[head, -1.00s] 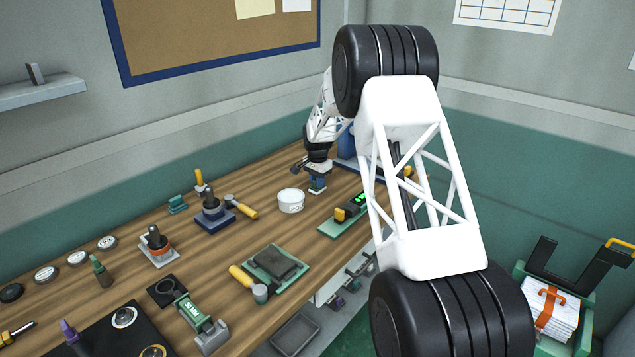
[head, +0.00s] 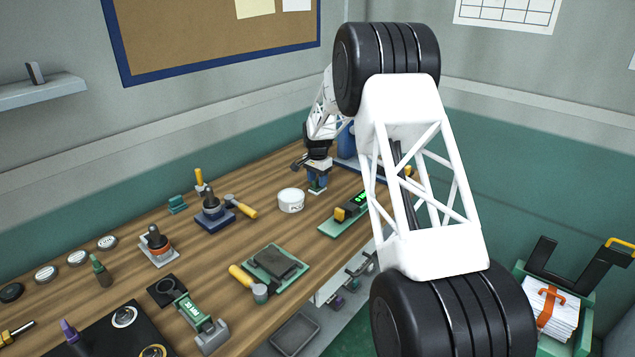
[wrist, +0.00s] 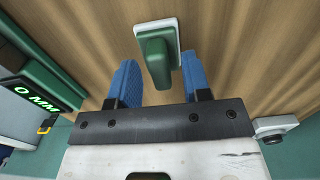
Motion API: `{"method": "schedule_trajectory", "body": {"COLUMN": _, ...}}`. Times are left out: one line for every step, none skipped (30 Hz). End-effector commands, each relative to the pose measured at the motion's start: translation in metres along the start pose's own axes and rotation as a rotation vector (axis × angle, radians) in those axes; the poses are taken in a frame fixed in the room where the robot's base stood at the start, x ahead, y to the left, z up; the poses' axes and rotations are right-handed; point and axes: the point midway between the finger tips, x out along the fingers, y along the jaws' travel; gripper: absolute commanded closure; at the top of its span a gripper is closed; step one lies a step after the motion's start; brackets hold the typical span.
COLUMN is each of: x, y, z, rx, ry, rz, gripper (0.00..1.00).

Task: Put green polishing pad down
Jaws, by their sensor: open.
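The green polishing pad (wrist: 155,62), a green block with a pale-edged plate at its far end, shows in the wrist view over the wooden bench. My gripper (wrist: 158,72) is open, with one blue finger on each side of the pad and a visible gap to the left finger. The right finger is closer to the pad; whether they touch is unclear. In the head view my gripper (head: 317,184) is low over the far part of the bench, and the pad is too small to make out there.
A white tub (head: 291,200) stands just left of my gripper. A green device with a lit display (head: 350,208) lies to its right. A dark slab on a green base (head: 275,263) is nearer the front edge. Bare wood (head: 270,180) lies behind the tub.

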Motion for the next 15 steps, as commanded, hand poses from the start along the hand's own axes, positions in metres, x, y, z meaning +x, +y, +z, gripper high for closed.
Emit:
{"method": "schedule_trajectory", "body": {"x": -0.006, "y": 0.000, "z": 0.000, "rx": 0.000, "ry": 0.001, "rz": -0.001, "gripper": 0.56}}
{"method": "schedule_trajectory", "body": {"x": -0.009, "y": 0.000, "z": 0.000, "rx": 0.000, "ry": 0.001, "rz": -0.001, "gripper": 0.56}}
{"method": "schedule_trajectory", "body": {"x": -0.013, "y": 0.000, "z": 0.000, "rx": 0.000, "ry": 0.000, "rz": 0.000, "gripper": 0.56}}
{"method": "schedule_trajectory", "body": {"x": -0.017, "y": 0.000, "z": 0.000, "rx": 0.000, "ry": 0.000, "rz": 0.000, "gripper": 0.56}}
{"method": "schedule_trajectory", "body": {"x": -0.021, "y": 0.000, "z": 0.000, "rx": 0.000, "ry": 0.000, "rz": -0.001, "gripper": 0.56}}
{"method": "schedule_trajectory", "body": {"x": -0.027, "y": 0.000, "z": 0.000, "rx": 0.000, "ry": 0.001, "rz": -0.001, "gripper": 0.56}}
{"method": "schedule_trajectory", "body": {"x": -0.032, "y": 0.000, "z": 0.000, "rx": 0.000, "ry": 0.001, "rz": -0.001, "gripper": 0.56}}
{"method": "schedule_trajectory", "body": {"x": -0.037, "y": 0.000, "z": 0.000, "rx": 0.000, "ry": 0.001, "rz": -0.001, "gripper": 0.56}}
{"method": "schedule_trajectory", "body": {"x": -0.044, "y": 0.000, "z": 0.000, "rx": 0.000, "ry": 0.001, "rz": -0.001, "gripper": 0.56}}
{"method": "schedule_trajectory", "body": {"x": -0.049, "y": 0.000, "z": 0.000, "rx": 0.000, "ry": 0.001, "rz": -0.002, "gripper": 0.56}}
{"method": "schedule_trajectory", "body": {"x": -0.054, "y": 0.000, "z": 0.000, "rx": 0.000, "ry": 0.002, "rz": -0.002, "gripper": 0.56}}
{"method": "schedule_trajectory", "body": {"x": -0.060, "y": 0.000, "z": 0.000, "rx": 0.000, "ry": 0.001, "rz": -0.001, "gripper": 0.56}}
{"method": "schedule_trajectory", "body": {"x": -0.065, "y": 0.000, "z": 0.000, "rx": 0.000, "ry": 0.001, "rz": -0.001, "gripper": 0.56}}
{"method": "schedule_trajectory", "body": {"x": -0.070, "y": 0.000, "z": 0.000, "rx": 0.000, "ry": 0.000, "rz": 0.000, "gripper": 0.56}}
{"method": "schedule_trajectory", "body": {"x": -0.076, "y": 0.000, "z": 0.000, "rx": 0.000, "ry": 0.001, "rz": -0.001, "gripper": 0.56}}
